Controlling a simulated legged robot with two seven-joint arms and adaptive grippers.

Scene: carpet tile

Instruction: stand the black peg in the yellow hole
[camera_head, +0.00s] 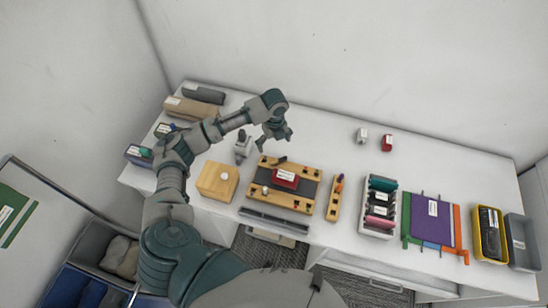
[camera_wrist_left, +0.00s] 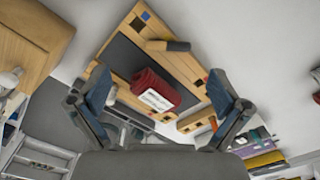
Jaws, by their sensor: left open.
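A wooden board (camera_head: 254,197) with a dark middle lies near the table's front edge. The dark peg (camera_head: 281,160) lies on its side on the board's back strip, and also shows in the left wrist view (camera_wrist_left: 168,46). Small coloured squares mark the board's strips in the wrist view; I cannot tell which one is the yellow hole. My left gripper (camera_head: 275,143) is open and empty, above the table just behind the board and peg. Its two fingers (camera_wrist_left: 160,88) frame the board in the wrist view. My right gripper is not in view.
A red labelled block (camera_head: 285,177) sits on the board's dark middle. A wooden block (camera_head: 217,182) stands to the left, and a narrow wooden strip (camera_head: 334,199) to the right. A rack (camera_head: 379,206) stands further right. The table behind them is mostly clear.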

